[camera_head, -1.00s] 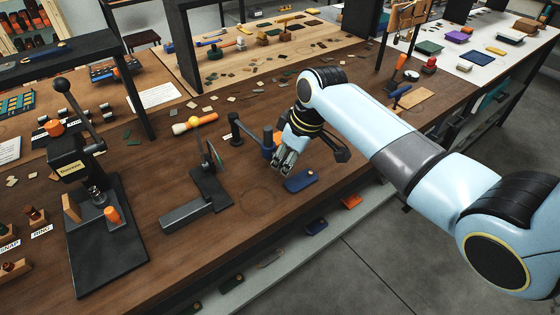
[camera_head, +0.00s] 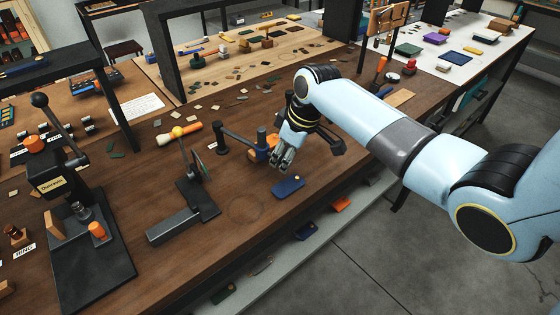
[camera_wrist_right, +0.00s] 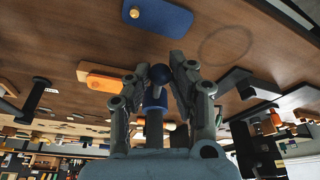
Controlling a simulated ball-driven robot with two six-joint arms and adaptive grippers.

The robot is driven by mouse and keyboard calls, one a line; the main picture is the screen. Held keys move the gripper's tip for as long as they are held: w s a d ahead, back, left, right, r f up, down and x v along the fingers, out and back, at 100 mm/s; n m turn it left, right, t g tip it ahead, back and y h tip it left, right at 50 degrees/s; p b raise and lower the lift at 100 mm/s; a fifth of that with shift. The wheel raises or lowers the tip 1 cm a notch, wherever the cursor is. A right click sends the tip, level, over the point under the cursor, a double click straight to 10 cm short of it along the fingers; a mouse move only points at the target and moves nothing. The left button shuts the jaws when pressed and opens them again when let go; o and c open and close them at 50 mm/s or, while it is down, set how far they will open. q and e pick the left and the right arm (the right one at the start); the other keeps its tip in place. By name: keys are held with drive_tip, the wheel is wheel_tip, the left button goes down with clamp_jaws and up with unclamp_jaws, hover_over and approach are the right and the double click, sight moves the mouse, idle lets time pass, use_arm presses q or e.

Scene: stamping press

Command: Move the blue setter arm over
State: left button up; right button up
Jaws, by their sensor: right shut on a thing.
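The blue setter arm (camera_head: 240,138) runs from a dark post on the wooden bench to an upright blue cylinder (camera_head: 262,138). My right gripper (camera_head: 283,160) is beside this end of the setter arm. In the right wrist view, a round blue knob (camera_wrist_right: 160,73) above a blue collar sits between the two fingers of my right gripper (camera_wrist_right: 158,85), which are closed on it. An orange piece (camera_head: 258,154) lies by the cylinder and shows in the wrist view (camera_wrist_right: 105,82). My left gripper is not in view.
A blue case (camera_head: 288,187) lies in front of my right gripper. A dark stand with an upright disc (camera_head: 196,168) and a black lever press (camera_head: 90,250) stand to the left. An orange-handled tool (camera_head: 180,133) lies behind. Bare bench surrounds a faint ring mark (camera_head: 246,208).

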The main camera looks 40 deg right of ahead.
drive_tip(key=shift+w+d+r+b, duration=0.15)
drive_tip(key=shift+w+d, duration=0.2)
drive_tip(key=shift+d, duration=0.3)
drive_tip(key=shift+w+d+f+b, duration=0.1)
drive_tip(key=shift+w+d, duration=0.2)
drive_tip(key=shift+d, duration=0.35)
drive_tip(key=shift+w+d+r+b, duration=0.15)
drive_tip(key=shift+w+d, duration=0.2)
drive_tip(key=shift+d, duration=0.3)
drive_tip(key=shift+f, duration=0.1)
drive_tip(key=shift+w+d+f+b, duration=0.1)
drive_tip(key=shift+w+d+b, duration=0.4)
drive_tip(key=shift+d, duration=0.2)
drive_tip(key=shift+w+d+b, duration=0.4)
drive_tip(key=shift+d+b, duration=0.05)
drive_tip(key=shift+d, duration=0.25)
drive_tip(key=shift+o, duration=0.4)
drive_tip(key=shift+w+d+b, duration=0.95)
drive_tip(key=shift+w+d, duration=0.1)
drive_tip(key=shift+d, duration=0.2)
